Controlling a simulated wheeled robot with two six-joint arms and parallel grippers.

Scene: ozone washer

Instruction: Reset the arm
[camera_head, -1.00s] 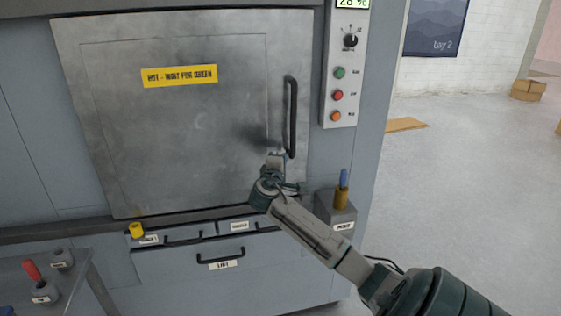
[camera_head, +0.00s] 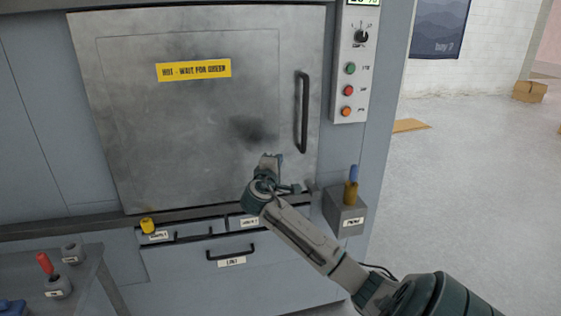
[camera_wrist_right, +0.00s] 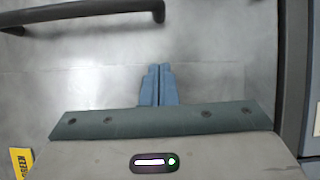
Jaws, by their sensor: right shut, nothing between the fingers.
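My right arm reaches in from the lower right of the head view. Its gripper (camera_head: 270,160) is in front of the lower part of the grey metal door (camera_head: 190,120), left of and below the dark vertical handle (camera_head: 302,112). In the right wrist view the two blue fingers (camera_wrist_right: 158,84) are together with nothing between them. The door handle (camera_wrist_right: 90,12) shows at the top left there, apart from the fingers. The door looks closed. My left gripper is not in view.
A control panel (camera_head: 354,70) with several buttons is right of the door. Drawers with handles (camera_head: 232,252) are below it. A grey holder (camera_head: 345,214) stands at the right corner. A small table (camera_head: 85,268) with a red-handled tool (camera_head: 46,264) is at lower left. Open floor lies right.

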